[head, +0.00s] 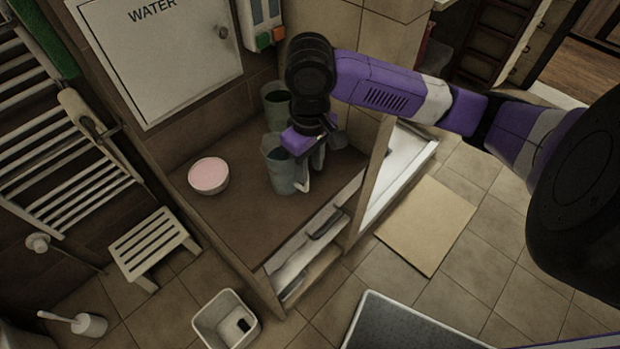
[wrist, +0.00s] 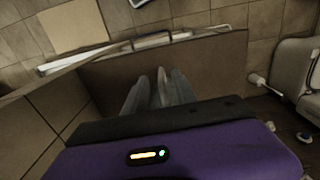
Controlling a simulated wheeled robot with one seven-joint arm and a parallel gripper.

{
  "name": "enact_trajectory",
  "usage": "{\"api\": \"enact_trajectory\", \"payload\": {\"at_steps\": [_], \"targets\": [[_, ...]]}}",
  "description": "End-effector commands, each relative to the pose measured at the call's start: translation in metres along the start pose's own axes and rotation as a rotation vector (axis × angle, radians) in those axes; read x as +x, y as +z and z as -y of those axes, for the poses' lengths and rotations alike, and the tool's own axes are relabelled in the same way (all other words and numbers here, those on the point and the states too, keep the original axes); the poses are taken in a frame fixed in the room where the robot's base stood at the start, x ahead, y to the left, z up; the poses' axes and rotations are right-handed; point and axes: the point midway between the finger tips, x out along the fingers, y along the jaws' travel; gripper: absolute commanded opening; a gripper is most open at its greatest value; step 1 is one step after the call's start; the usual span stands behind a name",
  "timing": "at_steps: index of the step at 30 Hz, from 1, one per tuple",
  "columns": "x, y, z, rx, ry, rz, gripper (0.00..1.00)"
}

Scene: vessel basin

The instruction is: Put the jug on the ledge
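A grey-green jug (head: 279,172) stands upright on the brown ledge-like top (head: 245,225), with its pale handle toward the right. My gripper (head: 311,165) points down at the handle side of this jug and covers part of its rim. In the wrist view the two grey fingers (wrist: 160,92) are apart, with a narrow pale part between them that may be the handle. I cannot tell whether the fingers press on it. The jug's body is mostly hidden there.
A pink bowl (head: 208,177) sits left of the jug. A dark green vessel (head: 275,104) stands behind it, near the wall and the white WATER cabinet (head: 160,50). A tiled partition (head: 372,170) rises on the right. The front part of the brown top is clear.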

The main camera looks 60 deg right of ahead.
Motion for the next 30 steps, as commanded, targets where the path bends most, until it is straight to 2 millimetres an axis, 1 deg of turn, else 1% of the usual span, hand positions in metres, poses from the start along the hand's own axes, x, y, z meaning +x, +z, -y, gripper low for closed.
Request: {"api": "enact_trajectory", "payload": {"at_steps": [1,3,6,10,11,13,14,17,18,19,20,21,23,24,27,30], "targets": [[-0.01,-0.001,0.0,-0.003,0.0,-0.003,0.32],[-0.021,0.0,0.0,-0.004,0.001,-0.002,0.32],[-0.034,0.0,0.0,-0.002,0.0,-0.001,0.32],[-0.044,-0.001,0.001,-0.003,-0.002,-0.003,0.32],[-0.045,-0.002,0.004,-0.006,-0.009,-0.007,0.32],[-0.046,-0.009,0.018,-0.019,-0.044,-0.034,0.32],[-0.047,-0.014,0.029,-0.028,-0.069,-0.055,0.32],[-0.052,-0.037,0.081,-0.071,-0.199,-0.156,0.32],[-0.058,-0.047,0.107,-0.088,-0.267,-0.209,0.32],[-0.063,-0.055,0.128,-0.101,-0.321,-0.25,0.32],[-0.069,-0.062,0.148,-0.11,-0.375,-0.293,0.32],[-0.077,-0.071,0.174,-0.12,-0.448,-0.349,0.32],[-0.092,-0.082,0.208,-0.126,-0.55,-0.429,0.32],[-0.102,-0.087,0.229,-0.125,-0.618,-0.481,0.32],[-0.127,-0.098,0.271,-0.106,-0.769,-0.6,0.32],[-0.149,-0.103,0.302,-0.063,-0.897,-0.708,0.32]]}}
